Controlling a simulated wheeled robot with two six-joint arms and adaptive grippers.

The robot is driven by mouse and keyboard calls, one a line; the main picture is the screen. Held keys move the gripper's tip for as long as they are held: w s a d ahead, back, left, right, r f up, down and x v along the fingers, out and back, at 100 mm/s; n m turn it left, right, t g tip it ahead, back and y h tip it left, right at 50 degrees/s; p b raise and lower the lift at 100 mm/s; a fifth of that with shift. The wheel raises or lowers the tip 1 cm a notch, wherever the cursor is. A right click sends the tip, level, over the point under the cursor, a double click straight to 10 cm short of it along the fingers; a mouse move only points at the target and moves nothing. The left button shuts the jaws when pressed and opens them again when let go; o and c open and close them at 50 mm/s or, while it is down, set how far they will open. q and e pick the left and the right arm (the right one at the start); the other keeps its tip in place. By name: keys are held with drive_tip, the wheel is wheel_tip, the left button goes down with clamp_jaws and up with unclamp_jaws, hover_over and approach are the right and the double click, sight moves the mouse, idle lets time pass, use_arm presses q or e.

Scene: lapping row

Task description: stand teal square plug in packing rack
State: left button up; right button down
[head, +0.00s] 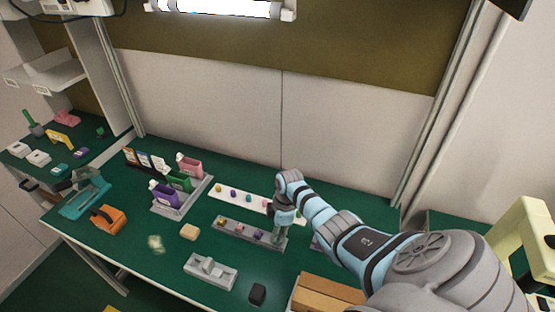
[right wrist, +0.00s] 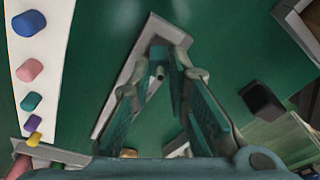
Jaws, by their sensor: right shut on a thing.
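My right gripper (head: 280,234) reaches down at the right end of the grey packing rack (head: 230,234). In the right wrist view, the right gripper (right wrist: 167,62) is shut on a small piece, mostly hidden by the fingers. I take it for the teal square plug, but its shape and colour are not clear there. The rack (right wrist: 125,75) lies beneath the fingertips. I cannot tell whether the held piece touches the rack. My left gripper is not in view.
A white strip (head: 230,197) with several coloured plugs lies behind the rack. A grey fixture (head: 210,273), a dark block (head: 257,294) and a cardboard box (head: 325,293) are in front. A tan block (head: 189,231) and a grey bottle holder (head: 184,203) stand left.

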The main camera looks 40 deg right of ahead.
drive_tip(key=shift+f, duration=0.2)
drive_tip(key=shift+f+b, duration=0.2)
drive_tip(key=shift+b, duration=0.2)
drive_tip(key=shift+r+p, duration=0.5)
drive_tip(key=shift+p, duration=0.05)
drive_tip(key=shift+f, duration=0.2)
drive_tip(key=shift+f+b, duration=0.45)
drive_tip(key=shift+b, duration=0.25)
drive_tip(key=shift+s+r+p, duration=0.15)
drive_tip(key=shift+r+p, duration=0.5)
drive_tip(key=shift+p, duration=0.2)
